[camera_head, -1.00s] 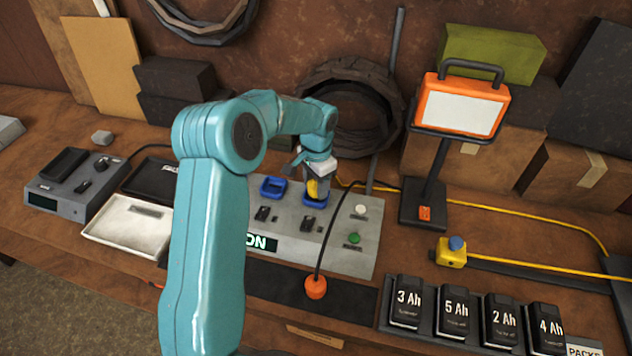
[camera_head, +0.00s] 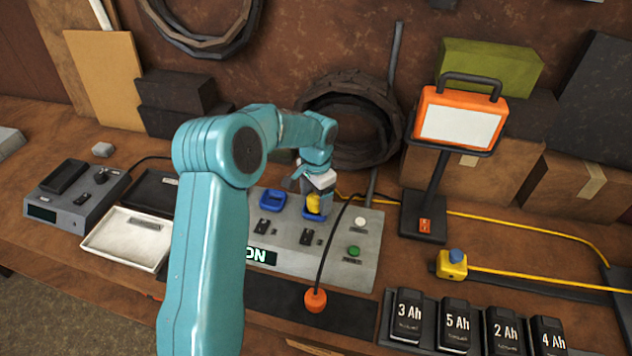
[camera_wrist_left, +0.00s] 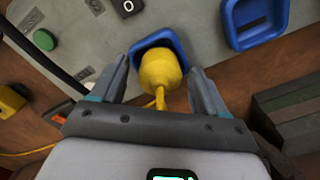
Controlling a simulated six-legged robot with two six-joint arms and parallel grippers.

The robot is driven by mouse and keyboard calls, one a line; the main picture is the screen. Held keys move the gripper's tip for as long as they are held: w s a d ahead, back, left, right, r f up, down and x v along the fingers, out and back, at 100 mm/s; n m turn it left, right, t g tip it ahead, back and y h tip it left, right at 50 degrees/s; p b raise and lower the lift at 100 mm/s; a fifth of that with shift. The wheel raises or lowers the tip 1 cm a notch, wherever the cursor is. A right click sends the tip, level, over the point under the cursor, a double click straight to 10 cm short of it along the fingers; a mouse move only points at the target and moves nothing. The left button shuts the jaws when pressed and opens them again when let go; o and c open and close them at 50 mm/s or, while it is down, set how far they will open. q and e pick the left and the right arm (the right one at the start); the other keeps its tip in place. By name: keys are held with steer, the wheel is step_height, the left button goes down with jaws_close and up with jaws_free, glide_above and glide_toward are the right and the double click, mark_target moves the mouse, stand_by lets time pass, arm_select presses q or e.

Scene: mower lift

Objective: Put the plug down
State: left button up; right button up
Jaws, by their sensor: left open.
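The yellow plug (camera_wrist_left: 160,70) sits in a blue socket frame (camera_wrist_left: 145,47) on the grey panel in the left wrist view. In the head view the plug (camera_head: 313,204) shows small below my left gripper (camera_head: 314,198), over the matching blue frame. In the left wrist view my left gripper (camera_wrist_left: 160,88) is open, one finger on each side of the plug, with gaps between. A yellow cord runs from the plug toward the gripper's palm. My right gripper is not in view.
The grey panel (camera_head: 345,262) has a second, empty blue frame (camera_head: 272,198), switches, a green button (camera_head: 354,251) and an ON display. An orange work lamp (camera_head: 462,120) stands right. A black cord with an orange end (camera_head: 315,299) crosses the panel's front. Battery packs (camera_head: 455,325) stand front right.

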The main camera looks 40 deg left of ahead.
mark_target(316, 198)
arm_select(q)
step_height(316, 198, up, 12)
steer(key=shift+b, duration=0.45)
steer(key=shift+s+d+f, duration=0.1)
steer(key=shift+d, duration=0.05)
